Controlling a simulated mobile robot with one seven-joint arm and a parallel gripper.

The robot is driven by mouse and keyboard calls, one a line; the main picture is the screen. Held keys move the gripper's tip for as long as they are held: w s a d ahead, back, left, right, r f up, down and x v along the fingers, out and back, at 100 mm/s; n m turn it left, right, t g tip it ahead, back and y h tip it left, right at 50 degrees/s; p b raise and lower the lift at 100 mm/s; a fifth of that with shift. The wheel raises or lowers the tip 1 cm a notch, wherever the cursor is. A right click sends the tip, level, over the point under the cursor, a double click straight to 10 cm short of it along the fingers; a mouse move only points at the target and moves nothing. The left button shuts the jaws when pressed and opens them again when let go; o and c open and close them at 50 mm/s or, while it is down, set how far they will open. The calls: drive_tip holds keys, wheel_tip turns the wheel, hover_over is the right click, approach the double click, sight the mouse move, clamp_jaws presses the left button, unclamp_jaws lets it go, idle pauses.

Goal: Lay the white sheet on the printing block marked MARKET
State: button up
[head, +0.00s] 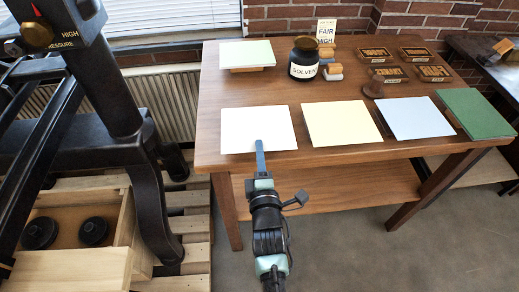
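The white sheet (245,122) lies flat at the front left of the wooden table. My gripper (260,150) reaches over the sheet's front edge, its blue fingers seen almost edge-on. I cannot tell whether they touch the sheet or how far apart they are. Several small dark printing blocks with gold lettering stand at the back right; one is the back left block (374,55), another the front right block (434,74). The lettering is too small to read surely, so I cannot tell which is marked MARKET.
A cream sheet (342,123), a blue sheet (415,118) and a green stack (475,113) lie along the front. A solvent jar (303,70), stamps, a wooden knob (374,87) and a pale sheet (246,53) on a block stand behind. A black press (100,80) is left.

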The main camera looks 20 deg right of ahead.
clamp_jaws()
drive_tip(key=s+a+r+p, duration=0.2)
drive_tip(key=s+r+p, duration=0.4)
drive_tip(key=p, duration=0.2)
drive_tip(key=shift+s, duration=0.4)
idle(0.6)
